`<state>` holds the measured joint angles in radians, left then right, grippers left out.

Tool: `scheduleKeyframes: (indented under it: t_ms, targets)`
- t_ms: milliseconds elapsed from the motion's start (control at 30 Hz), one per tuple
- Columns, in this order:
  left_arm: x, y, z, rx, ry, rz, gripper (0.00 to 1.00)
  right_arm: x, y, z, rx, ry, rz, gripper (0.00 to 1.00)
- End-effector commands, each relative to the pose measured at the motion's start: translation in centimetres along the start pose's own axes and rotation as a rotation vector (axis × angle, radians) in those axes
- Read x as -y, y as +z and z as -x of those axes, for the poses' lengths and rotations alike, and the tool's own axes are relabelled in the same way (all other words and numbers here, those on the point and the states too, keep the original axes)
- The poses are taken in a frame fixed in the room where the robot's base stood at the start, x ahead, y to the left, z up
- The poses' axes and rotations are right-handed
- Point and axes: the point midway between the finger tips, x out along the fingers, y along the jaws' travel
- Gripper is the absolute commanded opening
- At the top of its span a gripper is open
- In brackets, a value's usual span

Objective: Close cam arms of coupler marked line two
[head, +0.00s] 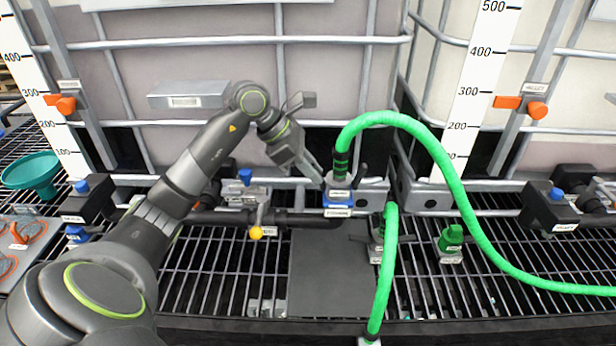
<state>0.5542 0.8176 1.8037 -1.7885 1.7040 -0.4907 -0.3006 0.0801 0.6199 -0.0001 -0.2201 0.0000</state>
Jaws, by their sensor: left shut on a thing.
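A grey coupler (339,192) with a small label sits on a blue-banded fitting (338,211) at the middle of the head view. A green hose (440,150) with a black-banded end enters it from above. A dark cam arm (362,171) sticks up on its right side, tilted outward. My left gripper (318,180) is at the coupler's left side, shut on what seems to be its left cam arm, mostly hidden by the fingers. The labels are too small to read, so I cannot tell which is line two.
A yellow-knobbed valve (256,232) is on the black pipe left of the coupler. A green-capped fitting (450,240) stands right. Caged totes (230,60) rise behind. A teal funnel (32,174) is at far left.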

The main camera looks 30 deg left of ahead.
Motion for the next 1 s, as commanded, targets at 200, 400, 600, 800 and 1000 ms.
scheduleKeyframes:
  t_ms: [200,400,600,800,1000]
  targets:
    - [-0.01,0.43,-0.21,-0.084,-0.001,0.0,0.0,0.11,0.07,-0.9,0.0,0.0,0.0,0.36]
    - [0.0,0.56,-0.18,-0.12,-0.001,-0.001,0.0,0.14,0.08,-1.11,-0.001,0.0,0.0,0.36]
    - [0.02,0.55,-0.16,-0.129,-0.003,0.0,0.0,0.14,0.07,-1.12,-0.001,-0.001,0.0,0.36]
    - [0.03,0.52,-0.19,-0.129,-0.004,0.0,0.0,0.15,0.06,-1.12,-0.001,-0.001,0.0,0.36]
    - [0.03,0.53,-0.19,-0.128,-0.004,0.0,0.39,0.15,0.06,-1.12,-0.001,-0.001,0.0,0.36]
